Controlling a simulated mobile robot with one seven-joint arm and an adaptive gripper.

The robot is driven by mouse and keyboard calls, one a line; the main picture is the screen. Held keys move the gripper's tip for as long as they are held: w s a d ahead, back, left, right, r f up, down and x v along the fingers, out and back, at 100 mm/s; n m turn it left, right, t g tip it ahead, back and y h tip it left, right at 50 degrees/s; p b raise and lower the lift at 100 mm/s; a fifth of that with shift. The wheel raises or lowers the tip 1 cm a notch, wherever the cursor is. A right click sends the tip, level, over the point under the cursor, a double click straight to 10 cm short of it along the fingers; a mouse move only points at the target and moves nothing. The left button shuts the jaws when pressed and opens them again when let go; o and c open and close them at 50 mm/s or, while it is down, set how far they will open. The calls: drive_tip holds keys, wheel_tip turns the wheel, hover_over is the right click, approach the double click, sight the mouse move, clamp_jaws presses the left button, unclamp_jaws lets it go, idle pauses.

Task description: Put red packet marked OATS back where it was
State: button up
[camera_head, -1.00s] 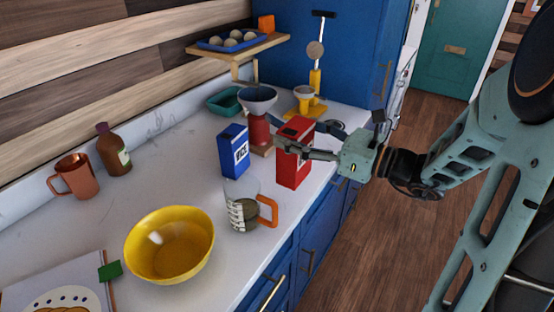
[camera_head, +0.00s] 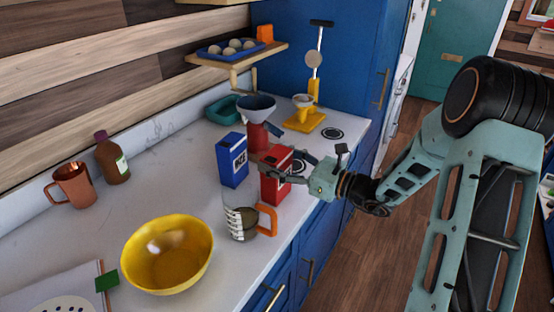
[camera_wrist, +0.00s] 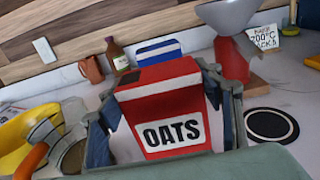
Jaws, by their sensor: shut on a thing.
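The red packet marked OATS (camera_head: 275,185) is upright over the counter, between the blue packet and the counter's front edge. Its label faces the camera in the wrist view (camera_wrist: 175,132). My gripper (camera_head: 281,170) is shut on it, with one finger on each side in the wrist view. The packet's base looks at or very near the counter top; I cannot tell if it touches.
A blue packet (camera_head: 232,160) stands just left of the red one. A measuring jug with an orange handle (camera_head: 241,222) stands close in front. A red scale with a grey bowl (camera_head: 257,135) is behind. A yellow bowl (camera_head: 168,254) is at front left.

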drive_tip(key=shift+f, duration=0.15)
drive_tip(key=o, duration=1.7)
drive_tip(key=v, duration=1.2)
drive_tip(key=shift+b, duration=0.35)
